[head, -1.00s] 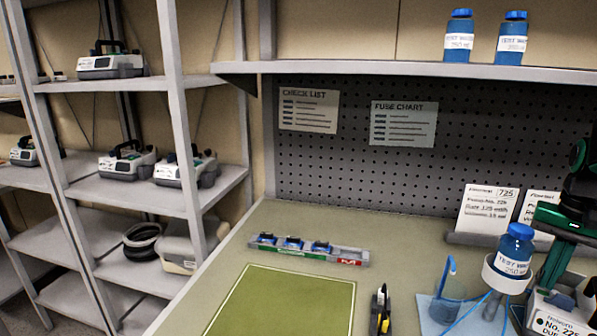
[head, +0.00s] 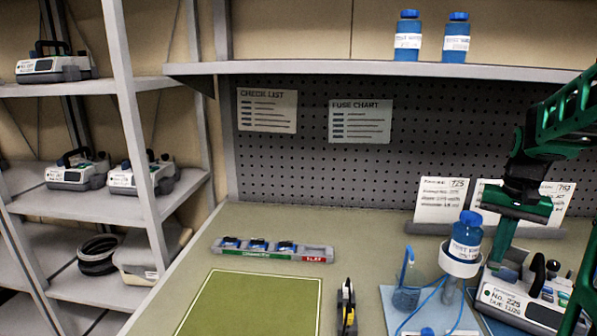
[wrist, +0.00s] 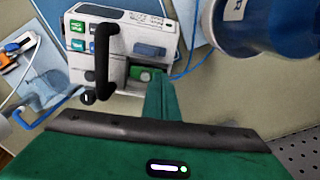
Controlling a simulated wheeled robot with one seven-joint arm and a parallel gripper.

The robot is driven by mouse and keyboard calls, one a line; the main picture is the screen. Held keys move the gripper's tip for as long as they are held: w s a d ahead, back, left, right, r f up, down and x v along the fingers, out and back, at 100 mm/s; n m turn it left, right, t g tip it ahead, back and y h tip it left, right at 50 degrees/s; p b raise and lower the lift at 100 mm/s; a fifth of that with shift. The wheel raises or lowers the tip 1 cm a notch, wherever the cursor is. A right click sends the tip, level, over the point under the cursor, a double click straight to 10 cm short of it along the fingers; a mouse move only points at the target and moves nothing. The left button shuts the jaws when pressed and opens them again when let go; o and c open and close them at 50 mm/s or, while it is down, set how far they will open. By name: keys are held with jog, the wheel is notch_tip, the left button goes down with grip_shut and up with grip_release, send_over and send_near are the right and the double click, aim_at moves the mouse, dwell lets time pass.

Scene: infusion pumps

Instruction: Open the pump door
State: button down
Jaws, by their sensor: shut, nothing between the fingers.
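The pump (head: 524,303) stands at the lower right of the bench, white and grey, labelled No. 225. My green gripper (head: 495,258) points down at the pump's back left in the head view. Its fingers (wrist: 157,80) are closed together and empty, close to the green part in the wrist view; contact cannot be told.
Cards (head: 441,203) stand behind. A fuse rack (head: 272,250), a green mat (head: 250,305) and a yellow-black tool (head: 347,308) lie further left.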

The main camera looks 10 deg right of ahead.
jog(key=w+d, duration=0.4)
jog(key=shift+w, duration=0.25)
dwell(1.4)
jog(key=shift+w+d+f, duration=0.1)
jog(key=shift+w+d, duration=0.15)
dwell(0.5)
jog(key=shift+s+a, duration=0.65)
jog(key=shift+s, duration=0.05)
notch_tip(320, 180, up, 8)
dwell(0.7)
jog(key=shift+s+a, duration=0.1)
